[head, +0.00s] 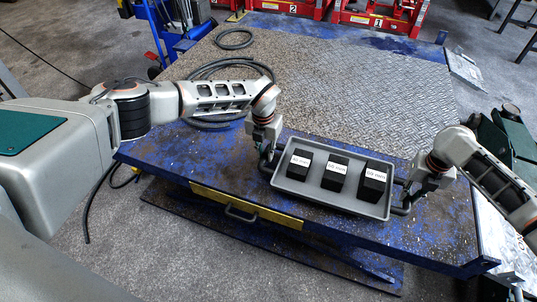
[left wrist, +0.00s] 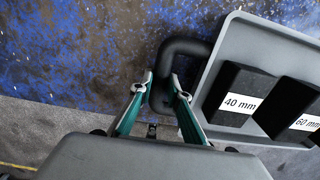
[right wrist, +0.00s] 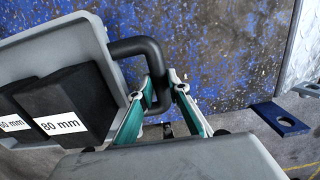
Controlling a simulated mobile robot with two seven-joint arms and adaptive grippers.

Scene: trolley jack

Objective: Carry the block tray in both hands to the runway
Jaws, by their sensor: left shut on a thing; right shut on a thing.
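The grey block tray (head: 328,204) is at the near edge of the blue lift table and holds three black blocks, labelled 40 mm (left wrist: 232,92), 60 mm (head: 334,176) and 80 mm (right wrist: 75,105). My left gripper (head: 267,158) is shut on the tray's left black handle (left wrist: 185,46). My right gripper (head: 408,200) is shut on its right black handle (right wrist: 137,46). The tray looks about level. I cannot tell whether its underside touches the table. I cannot identify the runway with certainty.
The blue lift table (head: 165,160) has a worn plate top (head: 340,90), mostly clear behind the tray. A black hose (head: 215,68) lies coiled on the left. Metal flaps (head: 465,72) edge the right side. Red jacks (head: 378,14) stand behind. A yellow-striped front edge (head: 240,205) carries a handle.

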